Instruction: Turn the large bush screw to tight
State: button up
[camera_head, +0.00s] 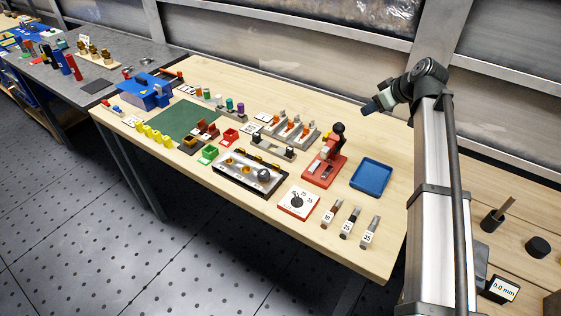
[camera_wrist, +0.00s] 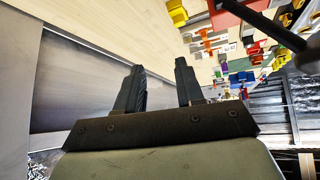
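I cannot tell for sure which part is the large bush screw; at this size no screw shows clearly. A black-framed fixture (camera_head: 222,178) with a metallic plate, small orange parts and a grey dome (camera_head: 264,175) lies near the table's front edge. My gripper (camera_head: 370,107) is raised over the back right of the table, apart from everything on it. In the wrist view, the two dark fingers of my gripper (camera_wrist: 158,85) stand apart with nothing between them.
A red stand (camera_head: 322,172) with a dark upright part and a blue tray (camera_head: 372,176) stand at the right. A white dial plate (camera_head: 298,202) and labelled tools (camera_head: 348,224) lie at the front right. A green mat (camera_head: 185,120) lies at the left.

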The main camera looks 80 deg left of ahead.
jog(key=s+a+f+n+h, duration=0.15)
jog(key=s+h, duration=0.25)
jog(key=s, duration=1.2)
jog(key=n+t+h, duration=0.2)
jog(key=t+h, duration=0.1)
send_over(276, 165)
notch_tip(276, 165, down, 13)
jog(key=shift+a, duration=0.1)
grip_shut()
